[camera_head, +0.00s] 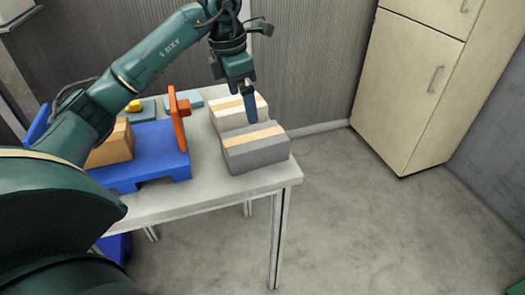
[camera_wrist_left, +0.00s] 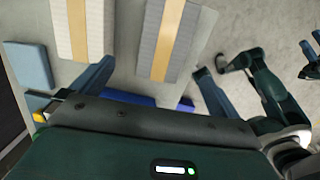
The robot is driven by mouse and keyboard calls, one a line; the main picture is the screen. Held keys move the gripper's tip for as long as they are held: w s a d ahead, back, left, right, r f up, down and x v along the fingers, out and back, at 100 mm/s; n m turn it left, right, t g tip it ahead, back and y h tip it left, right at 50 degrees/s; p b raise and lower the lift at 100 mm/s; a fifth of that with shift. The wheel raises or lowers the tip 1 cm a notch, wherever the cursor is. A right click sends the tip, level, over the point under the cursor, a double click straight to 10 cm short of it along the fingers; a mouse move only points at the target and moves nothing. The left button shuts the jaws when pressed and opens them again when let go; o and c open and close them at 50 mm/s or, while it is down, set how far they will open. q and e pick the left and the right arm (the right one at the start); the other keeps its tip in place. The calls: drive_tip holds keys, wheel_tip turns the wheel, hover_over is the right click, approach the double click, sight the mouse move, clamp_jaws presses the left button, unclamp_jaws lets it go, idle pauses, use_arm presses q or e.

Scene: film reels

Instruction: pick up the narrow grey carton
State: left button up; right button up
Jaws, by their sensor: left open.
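The narrow grey carton (camera_head: 258,156), with a tan stripe along its top, lies near the table's right front corner. It also shows in the left wrist view (camera_wrist_left: 153,35), at top centre.
A white carton (camera_head: 226,118) with a tan stripe stands just behind the grey one. A blue stand (camera_head: 150,165) with an orange upright (camera_head: 177,122) and a brown block (camera_head: 112,146) is to the left. The table (camera_head: 215,193) ends just right of the carton.

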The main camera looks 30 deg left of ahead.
sight(253, 136)
use_arm(q)
drive_tip(key=f, duration=0.5)
drive_tip(key=w+d+f, duration=0.1)
drive_tip(key=f, duration=0.2)
drive_tip(key=shift+b, duration=0.35)
drive_tip(key=f, duration=0.3)
drive_tip(key=d+f, duration=0.1)
drive_tip(key=f, duration=0.1)
drive_tip(key=shift+w, duration=0.3)
drive_tip(key=shift+c, duration=0.6)
drive_tip(key=shift+r, duration=0.1)
drive_tip(key=c, duration=1)
